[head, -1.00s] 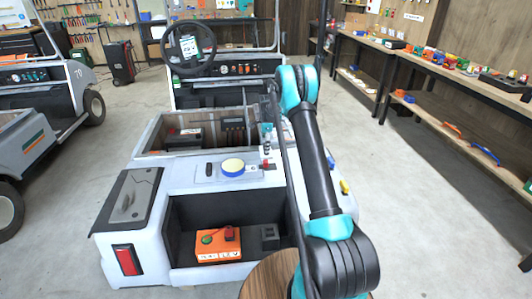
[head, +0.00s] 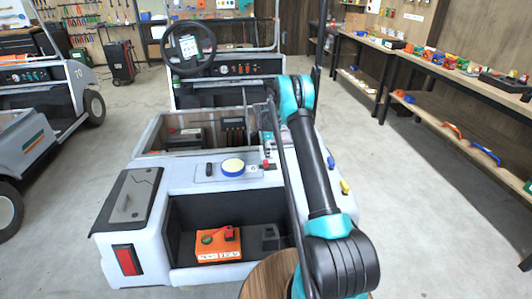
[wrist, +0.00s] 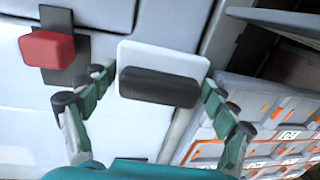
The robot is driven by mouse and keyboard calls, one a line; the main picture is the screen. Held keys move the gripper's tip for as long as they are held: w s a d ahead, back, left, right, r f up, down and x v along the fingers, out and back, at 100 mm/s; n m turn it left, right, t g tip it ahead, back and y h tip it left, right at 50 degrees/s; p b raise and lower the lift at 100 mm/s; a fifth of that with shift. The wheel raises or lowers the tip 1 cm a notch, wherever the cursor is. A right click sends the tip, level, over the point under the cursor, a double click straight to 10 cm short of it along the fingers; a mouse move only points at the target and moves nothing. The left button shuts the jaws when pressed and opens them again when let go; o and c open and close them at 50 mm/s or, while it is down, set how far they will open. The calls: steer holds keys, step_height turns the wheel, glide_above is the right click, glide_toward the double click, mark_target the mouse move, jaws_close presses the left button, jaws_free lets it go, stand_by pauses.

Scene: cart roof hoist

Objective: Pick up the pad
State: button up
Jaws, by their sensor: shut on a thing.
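In the wrist view a pale rounded pad with a thick black bar across it (wrist: 160,86) sits between the fingers of my gripper (wrist: 158,84). A finger is on each side of it, and the gripper is shut on it. White cart surface shows behind the pad; I cannot tell whether the pad still touches it. In the head view my gripper is mostly hidden by my arm, near the middle of the white cart (head: 180,185), and the pad cannot be made out.
A red block on a dark base (wrist: 48,50) is left of the gripper. Drawers with orange marks (wrist: 270,115) lie at right. Shelves (head: 450,75) line the right wall.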

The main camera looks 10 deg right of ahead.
steer(key=shift+r, duration=0.1)
step_height(320, 180, up, 20)
stand_by(0.6)
steer(key=o, duration=0.7)
steer(key=shift+c, duration=0.2)
steer(key=c, duration=0.4)
